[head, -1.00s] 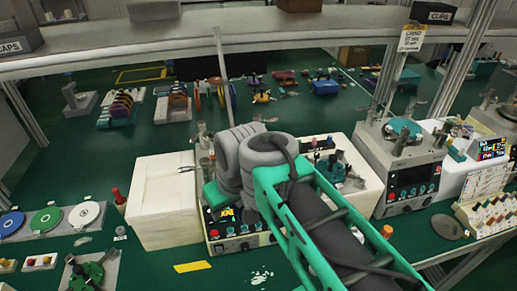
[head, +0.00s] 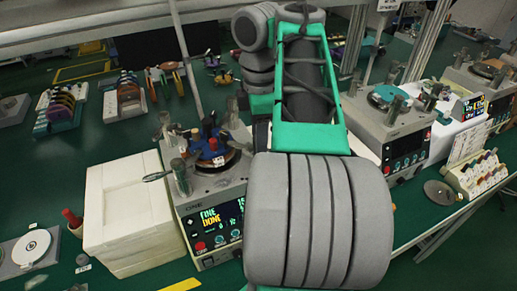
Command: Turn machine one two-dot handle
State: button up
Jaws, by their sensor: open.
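Machine one (head: 192,218) stands on the green bench left of my arm, with "ONE" on its front and a lit display reading "FINE" and "DONE". Its top carries a round plate with blue and red parts (head: 207,142) and several grey upright posts. A grey lever-like handle (head: 158,177) sticks out to the left at the top of the machine. Dots on it are too small to make out, so I cannot tell whether it is the two-dot handle. My arm covers the machine's right side. My gripper is not visible.
A white block (head: 130,205) stands close against machine one's left side. Another machine (head: 390,130) stands to the right, beyond my arm. A red-topped bottle (head: 72,222) and a white disc (head: 31,247) lie at left. A shelf edge (head: 80,38) runs above the bench.

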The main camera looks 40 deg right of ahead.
jog(key=shift+f, duration=0.5)
grip_shut()
dwell(1.1)
